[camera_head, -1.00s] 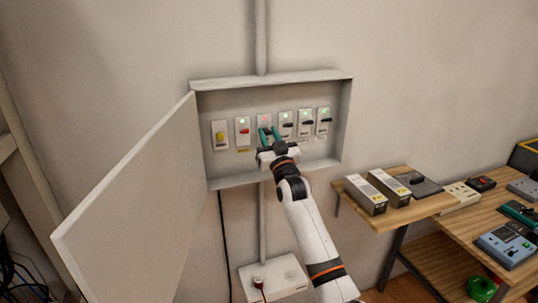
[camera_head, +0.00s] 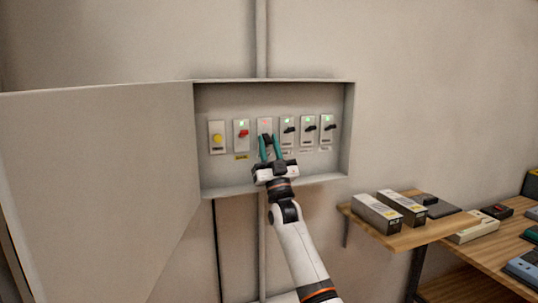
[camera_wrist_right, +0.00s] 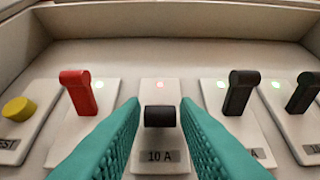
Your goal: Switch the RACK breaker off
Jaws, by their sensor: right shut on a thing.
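A wall panel (camera_head: 228,96) holds a row of breakers. My right gripper (camera_head: 271,147) is at the third breaker (camera_head: 264,126) from the left, with its teal fingers either side of the black lever (camera_wrist_right: 160,116), shut on it. In the right wrist view that breaker's plate reads "10 A" (camera_wrist_right: 160,156). Neighbouring black levers (camera_wrist_right: 240,92) stand up with green lights. I cannot read the name RACK on any plate. My left gripper is out of view.
A red-lever breaker (camera_head: 242,134) and a yellow-knob plate (camera_head: 217,138) sit left of my gripper. The panel door (camera_head: 95,190) stands open to the left. A wooden shelf (camera_head: 385,238) with boxes is at lower right.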

